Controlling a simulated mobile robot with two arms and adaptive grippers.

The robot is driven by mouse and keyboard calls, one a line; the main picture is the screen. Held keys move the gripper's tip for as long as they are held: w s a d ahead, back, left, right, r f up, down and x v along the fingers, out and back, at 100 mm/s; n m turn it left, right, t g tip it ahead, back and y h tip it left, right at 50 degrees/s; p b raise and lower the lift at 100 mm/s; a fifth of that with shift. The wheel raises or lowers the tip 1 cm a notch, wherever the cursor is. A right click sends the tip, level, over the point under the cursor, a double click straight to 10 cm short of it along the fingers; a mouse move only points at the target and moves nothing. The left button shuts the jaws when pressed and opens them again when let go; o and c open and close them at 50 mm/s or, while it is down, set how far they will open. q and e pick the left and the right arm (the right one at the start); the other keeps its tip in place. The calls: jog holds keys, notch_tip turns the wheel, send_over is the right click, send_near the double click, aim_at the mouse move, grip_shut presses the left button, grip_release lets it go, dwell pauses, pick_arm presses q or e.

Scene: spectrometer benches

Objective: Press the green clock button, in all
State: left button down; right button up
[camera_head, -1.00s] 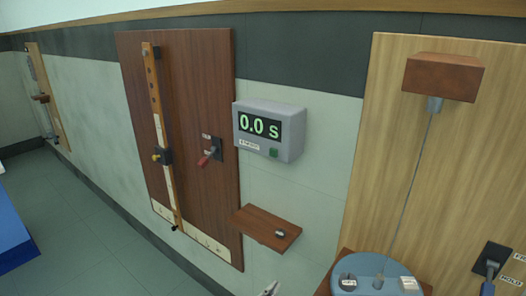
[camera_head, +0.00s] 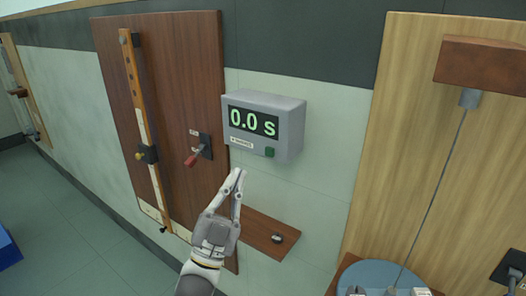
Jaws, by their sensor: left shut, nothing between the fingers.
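The green button (camera_head: 269,152) is on the lower right of the front of the grey clock box (camera_head: 286,117), which is fixed to the wall. The clock's display (camera_head: 253,122) reads 0.0 s. My left gripper (camera_head: 239,173) points up and is shut and empty, its fingertips below and a little left of the green button in the picture. I see no contact between the fingertips and the button. My right gripper is not in view.
A dark wooden board (camera_head: 184,66) with a scale rail and a red-handled switch (camera_head: 195,156) is left of the clock. A small wooden shelf (camera_head: 258,228) lies below, holding a small dark object. A light board with a pendulum (camera_head: 433,190) stands right.

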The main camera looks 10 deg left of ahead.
aim_at(270, 152)
pick_arm(q)
jog(key=shift+s, duration=0.1)
jog(key=shift+d, duration=0.1)
jog(key=w+d+b, duration=0.2)
jog(key=w+d, duration=0.1)
jog(key=w, duration=0.5)
jog(key=shift+w+b, duration=0.2)
jog(key=shift+b, duration=0.2)
jog(key=shift+w, duration=0.15)
dwell(1.2)
jog(key=shift+w+d, duration=0.1)
jog(key=shift+w, duration=0.15)
